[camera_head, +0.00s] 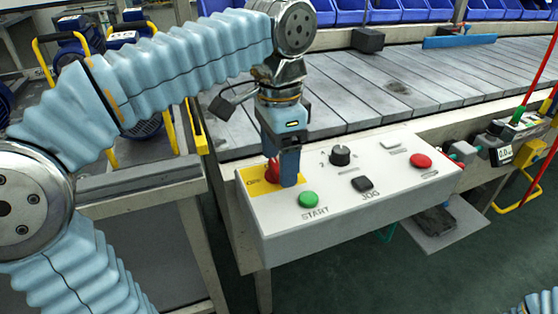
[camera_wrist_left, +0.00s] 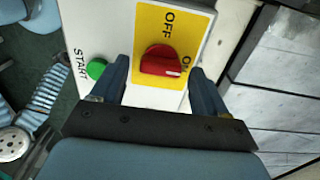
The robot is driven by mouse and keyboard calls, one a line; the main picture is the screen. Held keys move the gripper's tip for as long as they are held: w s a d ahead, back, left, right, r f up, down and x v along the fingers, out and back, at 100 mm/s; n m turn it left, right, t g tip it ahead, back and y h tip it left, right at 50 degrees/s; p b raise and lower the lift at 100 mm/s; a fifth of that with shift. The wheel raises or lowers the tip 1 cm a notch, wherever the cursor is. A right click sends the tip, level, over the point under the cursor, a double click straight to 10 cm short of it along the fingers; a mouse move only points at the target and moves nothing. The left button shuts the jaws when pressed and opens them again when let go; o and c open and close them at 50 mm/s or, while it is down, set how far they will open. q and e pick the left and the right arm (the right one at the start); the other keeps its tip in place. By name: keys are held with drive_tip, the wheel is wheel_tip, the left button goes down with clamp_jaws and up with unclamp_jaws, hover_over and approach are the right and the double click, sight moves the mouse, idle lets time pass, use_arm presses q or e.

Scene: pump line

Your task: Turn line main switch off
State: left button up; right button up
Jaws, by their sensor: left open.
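The line main switch (camera_wrist_left: 160,60) is a red rotary knob on a yellow plate (camera_wrist_left: 200,20) marked OFF and, partly hidden, ON. The white mark on the knob points towards the ON side in the left wrist view. In the head view the red knob (camera_head: 271,172) shows at the left end of the white control box (camera_head: 350,215), partly covered by my gripper. My left gripper (camera_head: 287,168) points down over it, open, with one finger on either side of the knob. I cannot tell whether the fingers touch it. My right gripper is out of view.
A green START button (camera_head: 308,199), a black JOG button (camera_head: 362,184), a black selector knob (camera_head: 340,155) and a red button (camera_head: 421,161) share the box top. A slatted conveyor (camera_head: 400,90) runs behind.

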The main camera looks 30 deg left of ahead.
use_arm(q)
drive_tip(key=shift+f, duration=0.1)
drive_tip(key=c, duration=1.1)
drive_tip(key=shift+o, duration=0.2)
